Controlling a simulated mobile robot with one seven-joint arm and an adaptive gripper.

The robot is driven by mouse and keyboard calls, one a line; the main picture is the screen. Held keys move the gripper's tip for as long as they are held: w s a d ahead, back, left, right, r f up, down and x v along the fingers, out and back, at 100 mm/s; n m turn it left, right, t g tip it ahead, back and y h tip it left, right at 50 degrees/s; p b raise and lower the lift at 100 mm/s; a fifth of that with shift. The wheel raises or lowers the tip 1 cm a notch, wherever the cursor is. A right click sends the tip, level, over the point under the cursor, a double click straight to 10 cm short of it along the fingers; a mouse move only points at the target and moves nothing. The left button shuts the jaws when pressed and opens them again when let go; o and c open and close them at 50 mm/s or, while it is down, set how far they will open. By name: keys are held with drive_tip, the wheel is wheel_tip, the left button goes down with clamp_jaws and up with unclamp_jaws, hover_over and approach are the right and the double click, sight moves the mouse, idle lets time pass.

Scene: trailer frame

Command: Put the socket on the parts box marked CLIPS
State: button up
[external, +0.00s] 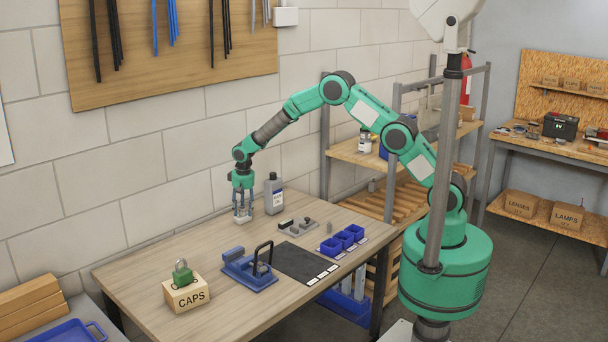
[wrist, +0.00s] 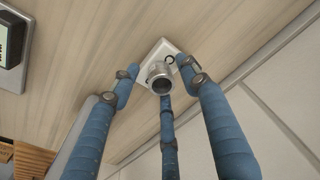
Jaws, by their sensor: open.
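In the wrist view a metal socket (wrist: 160,80), a short hollow cylinder, is between the fingers of my gripper (wrist: 164,85). A small white square pad (wrist: 152,52) with a dark ring shows behind it. The fingers are spread around the socket; I cannot tell whether any touches it. In the external view my gripper (external: 242,217) points down low over the back of the workbench, hiding the socket.
A grey bottle (external: 273,196) stands close right of my gripper. A blue vise-like fixture (external: 246,273), dark mat (external: 300,262) and blue bins (external: 343,238) occupy the bench (external: 150,265) middle and right. Bare wood lies between gripper and CAPS box. Boxes marked LENSES (external: 520,204) and LAMPS (external: 566,216) are far right.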

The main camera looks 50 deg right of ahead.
wheel_tip(320, 180, up, 12)
drive_tip(key=s+p, duration=0.1)
drive_tip(key=shift+s, duration=0.2)
idle(0.3)
drive_tip(key=shift+a+r, duration=0.1)
idle(0.7)
wheel_tip(320, 180, up, 15)
drive_tip(key=t, duration=0.1)
hover_over(244, 209)
drive_tip(key=s+d, duration=0.9)
drive_tip(key=s+d+r, duration=0.7)
drive_tip(key=s+r, duration=0.3)
drive_tip(key=s, duration=0.1)
drive_tip(key=s+d+r+n+t, duration=0.1)
drive_tip(key=s+d+r, duration=0.15)
drive_tip(key=s, duration=0.55)
drive_tip(key=s+d+r+t, duration=0.15)
drive_tip(key=s+d, duration=0.25)
drive_tip(key=s, duration=0.4)
drive_tip(key=s+d+f, duration=0.1)
drive_tip(key=s+d, duration=0.1)
drive_tip(key=s, duration=0.6)
drive_tip(key=s+d+f, duration=0.1)
drive_tip(key=s, duration=0.7)
drive_tip(key=shift+s+d+n+t, duration=0.25)
drive_tip(key=shift+d+n+t, duration=0.1)
drive_tip(key=shift+d+n, duration=0.05)
